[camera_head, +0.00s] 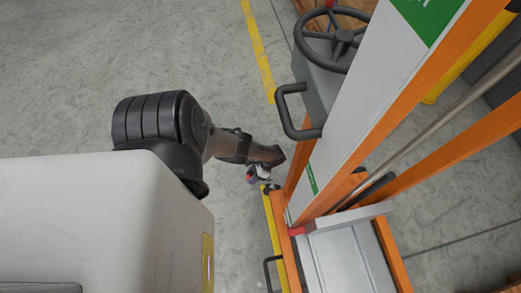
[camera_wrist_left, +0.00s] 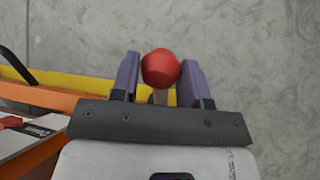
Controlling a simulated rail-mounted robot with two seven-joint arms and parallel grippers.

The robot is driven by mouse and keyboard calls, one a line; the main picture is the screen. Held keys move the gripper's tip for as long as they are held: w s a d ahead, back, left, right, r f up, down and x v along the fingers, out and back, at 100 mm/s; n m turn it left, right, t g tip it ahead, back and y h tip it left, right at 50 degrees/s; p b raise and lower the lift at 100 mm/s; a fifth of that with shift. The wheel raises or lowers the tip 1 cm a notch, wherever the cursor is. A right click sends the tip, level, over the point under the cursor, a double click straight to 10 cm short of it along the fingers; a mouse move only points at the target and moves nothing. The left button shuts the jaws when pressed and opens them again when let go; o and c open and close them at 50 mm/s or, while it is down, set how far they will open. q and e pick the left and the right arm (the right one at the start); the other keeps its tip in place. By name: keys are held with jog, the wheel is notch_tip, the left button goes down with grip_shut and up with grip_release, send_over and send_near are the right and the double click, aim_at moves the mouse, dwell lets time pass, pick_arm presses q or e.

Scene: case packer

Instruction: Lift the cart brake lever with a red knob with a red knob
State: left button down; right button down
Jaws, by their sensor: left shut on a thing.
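The brake lever's red knob (camera_wrist_left: 160,68) sits between the two purple fingers of my left gripper (camera_wrist_left: 160,82) in the left wrist view. The gripper is shut on the lever at the knob. In the head view my left gripper (camera_head: 256,175) is small, beside the lower left side of the orange-framed cart (camera_head: 293,262); the knob is hard to make out there. The lever's base is hidden. My right gripper is not in view.
A black steering wheel (camera_head: 331,41) and a black handle (camera_head: 286,112) stand above the gripper in the head view. A tall white panel (camera_head: 372,85) and orange posts rise to its right. Yellow lines (camera_head: 258,48) mark the grey floor, which is open at upper left.

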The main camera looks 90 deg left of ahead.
pick_arm(q)
jog(key=shift+w, duration=0.15)
jog(key=c, duration=1.1)
grip_release()
jog(key=o, duration=0.5)
jog(key=shift+w, duration=0.15)
jog(key=shift+c, duration=0.2)
jog(key=shift+r, duration=0.1)
jog(key=shift+r, duration=0.25)
jog(key=p+v, duration=0.4)
jog(key=v, duration=0.9)
jog(key=shift+w, duration=0.2)
